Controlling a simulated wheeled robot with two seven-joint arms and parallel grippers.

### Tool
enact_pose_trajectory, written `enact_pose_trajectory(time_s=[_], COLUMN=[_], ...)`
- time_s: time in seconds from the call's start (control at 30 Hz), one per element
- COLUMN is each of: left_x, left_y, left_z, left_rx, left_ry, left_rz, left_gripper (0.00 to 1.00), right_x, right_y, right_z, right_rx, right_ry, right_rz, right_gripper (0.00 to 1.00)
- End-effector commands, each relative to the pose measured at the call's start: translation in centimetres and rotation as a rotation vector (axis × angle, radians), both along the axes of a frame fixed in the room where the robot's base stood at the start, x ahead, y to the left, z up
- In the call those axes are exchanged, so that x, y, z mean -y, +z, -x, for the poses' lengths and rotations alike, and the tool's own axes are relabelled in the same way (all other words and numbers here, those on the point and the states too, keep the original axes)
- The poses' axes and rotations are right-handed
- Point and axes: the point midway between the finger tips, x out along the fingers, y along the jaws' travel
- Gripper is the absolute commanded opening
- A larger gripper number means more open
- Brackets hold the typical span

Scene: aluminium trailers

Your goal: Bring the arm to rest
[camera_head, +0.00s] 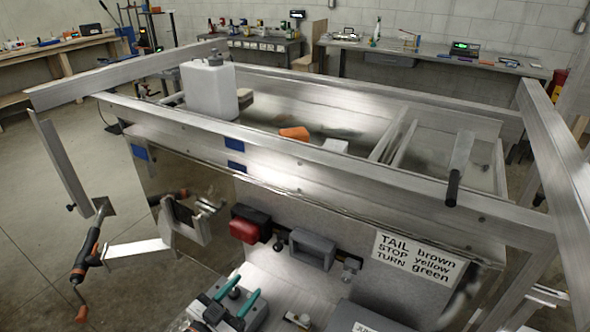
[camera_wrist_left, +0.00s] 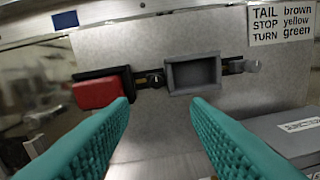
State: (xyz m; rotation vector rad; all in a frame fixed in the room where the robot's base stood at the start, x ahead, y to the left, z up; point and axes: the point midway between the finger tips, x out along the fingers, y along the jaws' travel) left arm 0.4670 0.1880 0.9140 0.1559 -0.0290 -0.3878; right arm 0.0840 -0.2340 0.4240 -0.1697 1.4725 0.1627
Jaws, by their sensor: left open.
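My left gripper (camera_head: 248,286) is at the bottom of the head view, in front of the aluminium trailer's rear panel. Its two teal fingers are apart with nothing between them. In the left wrist view the open fingers (camera_wrist_left: 159,101) point at the panel, with a clear gap between the tips. Beyond them are a red tail lamp (camera_head: 245,226) in a black housing and an empty grey rectangular box (camera_head: 312,248). The fingers do not appear to touch either one. My right gripper is not in view.
A label (camera_head: 418,259) reads tail brown, stop yellow, turn green. A grey case (camera_wrist_left: 284,136) is at the lower right. A white jug (camera_head: 209,90) and an orange object (camera_head: 294,133) are in the trailer. An orange-handled crank (camera_head: 87,256) juts out at left. Open floor lies farther left.

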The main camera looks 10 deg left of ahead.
Motion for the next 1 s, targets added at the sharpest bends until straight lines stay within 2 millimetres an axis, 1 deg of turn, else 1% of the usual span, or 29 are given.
enact_pose_trajectory(time_s=[0.07,0.17,0.27,0.37,0.5,0.6,0.8,1.0], left_x=[-0.1,-0.5,-1.2,-2.0,-2.6,-2.7,-2.4,-2.0], left_y=[-0.1,-0.7,-1.9,-3.5,-5.5,-6.3,-6.8,-6.7], left_z=[0.1,0.4,1.4,3.6,7.8,10.6,15.3,19.6], left_rx=[-0.015,-0.084,-0.217,-0.397,-0.658,-0.804,-1.022,-1.198], left_ry=[0.017,0.08,0.179,0.275,0.348,0.365,0.356,0.323], left_rz=[-0.001,-0.013,-0.037,-0.071,-0.123,-0.154,-0.195,-0.23], left_gripper=[0.43,0.43,0.43,0.43,0.43,0.43,0.43,0.43], right_x=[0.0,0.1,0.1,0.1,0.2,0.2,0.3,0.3], right_y=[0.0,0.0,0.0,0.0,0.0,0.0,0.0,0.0], right_z=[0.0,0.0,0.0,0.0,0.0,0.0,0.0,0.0], right_rx=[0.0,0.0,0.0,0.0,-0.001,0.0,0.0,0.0], right_ry=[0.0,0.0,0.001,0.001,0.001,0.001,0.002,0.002], right_rz=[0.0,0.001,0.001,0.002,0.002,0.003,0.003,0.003], right_gripper=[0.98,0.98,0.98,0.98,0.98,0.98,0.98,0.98])
